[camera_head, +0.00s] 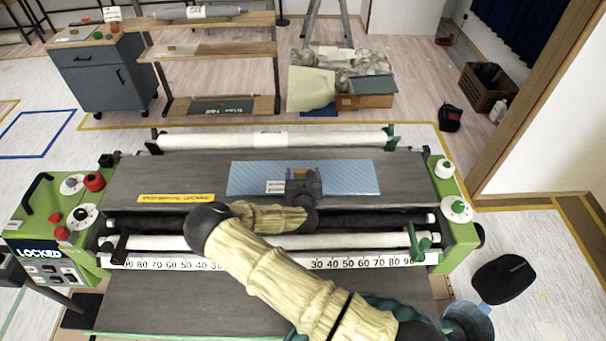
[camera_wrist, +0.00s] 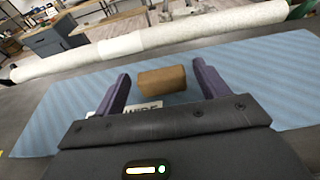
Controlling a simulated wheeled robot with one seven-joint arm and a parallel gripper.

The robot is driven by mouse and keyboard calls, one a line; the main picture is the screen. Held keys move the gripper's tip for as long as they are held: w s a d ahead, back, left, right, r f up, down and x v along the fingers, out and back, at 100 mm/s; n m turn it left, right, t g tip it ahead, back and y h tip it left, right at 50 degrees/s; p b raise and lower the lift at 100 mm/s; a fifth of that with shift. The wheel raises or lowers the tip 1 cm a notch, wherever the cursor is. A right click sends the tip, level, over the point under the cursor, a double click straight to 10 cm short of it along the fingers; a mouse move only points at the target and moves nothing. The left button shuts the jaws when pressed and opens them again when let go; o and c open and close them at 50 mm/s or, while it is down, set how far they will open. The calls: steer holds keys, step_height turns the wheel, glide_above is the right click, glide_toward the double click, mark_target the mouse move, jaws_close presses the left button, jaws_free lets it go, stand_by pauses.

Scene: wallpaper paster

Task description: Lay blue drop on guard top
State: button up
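The blue drop (camera_head: 345,177) is a flat, light blue striped sheet with a white label at its left. It lies on the grey top (camera_head: 150,181) of the green wallpaper machine, which I take for the guard top. In the wrist view the sheet (camera_wrist: 62,107) spreads beneath my gripper. A small brown block (camera_wrist: 162,80) sits on the sheet between my gripper's fingers, with gaps at both sides. My gripper (camera_head: 303,178) is over the middle of the sheet; in the wrist view its two purple fingers (camera_wrist: 161,88) are apart.
A white roll (camera_head: 220,140) spans the machine's back edge. A yellow warning strip (camera_head: 176,198) is left of the sheet. A numbered ruler (camera_head: 365,262) runs along the front.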

steer(key=shift+r, duration=0.1)
steer(key=shift+r, duration=0.15)
steer(key=shift+s, duration=0.4)
steer(key=b+v, duration=0.3)
steer(key=v, duration=0.8)
steer(key=shift+d, duration=0.1)
